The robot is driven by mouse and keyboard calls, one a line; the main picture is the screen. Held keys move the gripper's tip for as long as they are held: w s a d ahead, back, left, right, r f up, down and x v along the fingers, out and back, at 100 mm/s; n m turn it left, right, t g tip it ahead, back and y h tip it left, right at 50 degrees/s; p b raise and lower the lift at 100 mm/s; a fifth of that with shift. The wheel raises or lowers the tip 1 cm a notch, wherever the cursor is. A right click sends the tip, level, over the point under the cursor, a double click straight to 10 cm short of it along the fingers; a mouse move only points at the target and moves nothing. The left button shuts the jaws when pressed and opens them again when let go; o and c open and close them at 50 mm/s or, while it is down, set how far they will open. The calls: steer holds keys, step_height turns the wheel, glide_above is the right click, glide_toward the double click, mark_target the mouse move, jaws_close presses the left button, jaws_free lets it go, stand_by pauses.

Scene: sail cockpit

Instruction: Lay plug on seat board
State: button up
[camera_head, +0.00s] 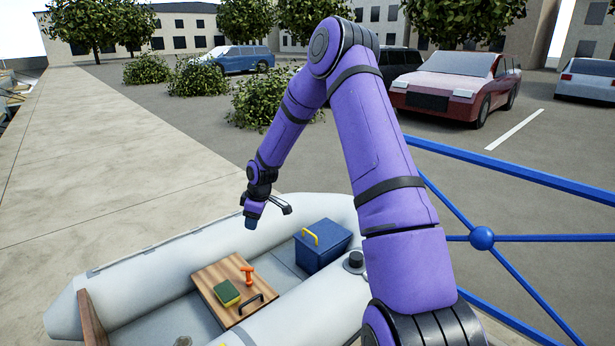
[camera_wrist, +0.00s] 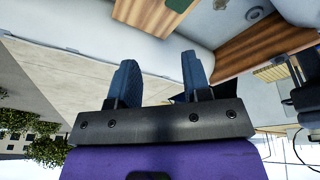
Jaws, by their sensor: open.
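The seat board (camera_head: 212,281) is a brown wooden board across the grey inflatable boat. An orange T-shaped piece (camera_head: 247,273) is on its right side and looks like the plug, though I cannot tell for certain. My gripper (camera_head: 268,215) is above the boat, behind and higher than the board, apart from everything. In the wrist view the fingers (camera_wrist: 160,78) are spread, with nothing between them. The board's brown edge (camera_wrist: 140,14) seems to show at the top of that view.
A green and yellow sponge (camera_head: 226,292) and a dark handle-shaped piece (camera_head: 251,304) are on the board. A blue box with a yellow handle (camera_head: 323,247) stands right of it. The boat's tube (camera_head: 165,262) surrounds the floor. Blue railing bars (camera_head: 520,178) are at the right.

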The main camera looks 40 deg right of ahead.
steer(key=s+a+r+m+h, duration=0.1)
steer(key=s+a+r, duration=0.3)
steer(key=r, duration=0.5)
steer(key=s+a+r+m+h, duration=0.1)
steer(key=s+r, duration=0.5)
steer(key=r, duration=0.2)
steer(key=s+a+r+m+h, duration=0.1)
steer(key=s+a+r, duration=0.3)
steer(key=r, duration=0.5)
steer(key=s+a+r+m+t, duration=0.1)
steer(key=s+r, duration=0.1)
steer(key=s, duration=0.7)
steer(key=s+a+r+m+y, duration=0.1)
steer(key=s+r+m, duration=0.1)
steer(key=s, duration=0.6)
steer(key=s+a+r+m+t, duration=0.1)
steer(key=s+r, duration=0.3)
steer(key=s, duration=0.5)
steer(key=shift+s+a+m+t+y, duration=0.3)
steer(key=shift+s+a+m, duration=0.05)
steer(key=shift+m, duration=0.25)
